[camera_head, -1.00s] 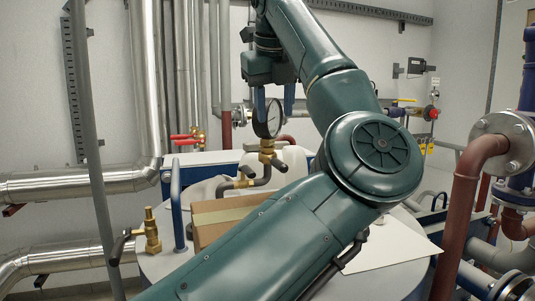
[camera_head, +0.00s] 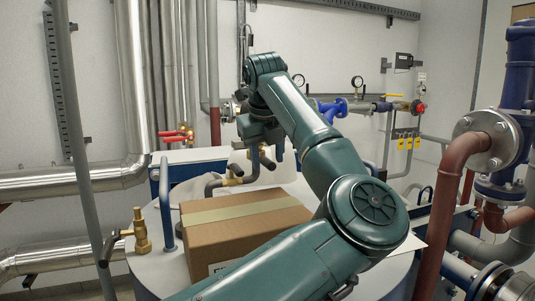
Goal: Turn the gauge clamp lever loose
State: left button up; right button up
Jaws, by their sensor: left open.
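My left gripper (camera_head: 267,156) is in the middle of the view, pointing down with its two blue-grey fingers apart. It is open, and I see nothing held between the fingers. It is close to the bent dark pipe (camera_head: 215,187) with brass fittings (camera_head: 235,171) behind the cardboard box. The gauge on that pipe is hidden behind my gripper and wrist. I cannot make out the clamp lever. Whether the fingers touch the fittings is not clear. My right gripper is not in view.
A cardboard box (camera_head: 240,235) sits on the round grey top in front of the pipe. A brass valve (camera_head: 140,232) and a blue handle (camera_head: 166,205) stand left of it. Brown pipe (camera_head: 450,200) rises at the right. Two other gauges (camera_head: 298,80) (camera_head: 357,83) are at the back.

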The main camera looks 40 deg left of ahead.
pick_arm(q)
jog(key=shift+c, duration=0.4)
grip_shut()
